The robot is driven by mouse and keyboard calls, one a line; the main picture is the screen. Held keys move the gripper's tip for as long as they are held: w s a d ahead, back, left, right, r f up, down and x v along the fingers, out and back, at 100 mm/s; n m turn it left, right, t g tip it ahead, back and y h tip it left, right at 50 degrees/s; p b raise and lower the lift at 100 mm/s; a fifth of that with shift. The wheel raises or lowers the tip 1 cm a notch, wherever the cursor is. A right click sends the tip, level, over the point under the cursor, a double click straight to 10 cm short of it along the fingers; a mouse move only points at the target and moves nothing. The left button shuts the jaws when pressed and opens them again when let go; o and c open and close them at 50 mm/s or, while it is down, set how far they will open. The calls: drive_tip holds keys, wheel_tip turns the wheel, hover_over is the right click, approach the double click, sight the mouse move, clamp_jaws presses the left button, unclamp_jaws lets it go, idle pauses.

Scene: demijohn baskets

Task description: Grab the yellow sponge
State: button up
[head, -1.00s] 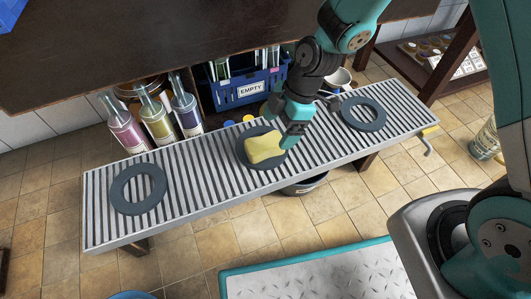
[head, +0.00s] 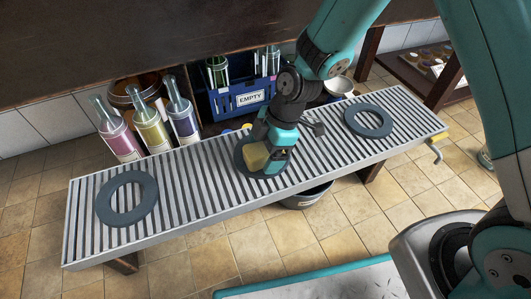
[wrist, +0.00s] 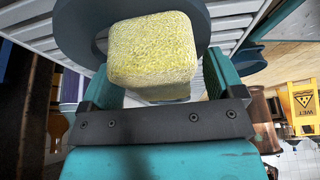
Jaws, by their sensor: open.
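The yellow sponge (head: 254,156) lies on the middle dark ring (head: 243,164) on the slatted bench. In the wrist view the sponge (wrist: 152,50) sits between the two teal fingers, with the ring (wrist: 75,25) behind it. My gripper (head: 268,165) is open and low over the ring, its fingers on either side of the sponge. It covers part of the sponge in the head view. I cannot tell whether the fingers touch the sponge.
The slatted bench (head: 190,197) also bears a ring at the left (head: 127,199) and a ring at the right (head: 368,121). Behind it stand bottles (head: 151,125) and a blue crate marked EMPTY (head: 250,97). A yellow wet-floor sign (wrist: 305,108) shows in the wrist view.

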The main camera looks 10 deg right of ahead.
drive_tip(key=shift+f, duration=0.1)
drive_tip(key=c, duration=1)
wheel_tip(320, 180, up, 10)
drive_tip(key=p, duration=0.6)
drive_tip(key=shift+p, duration=0.35)
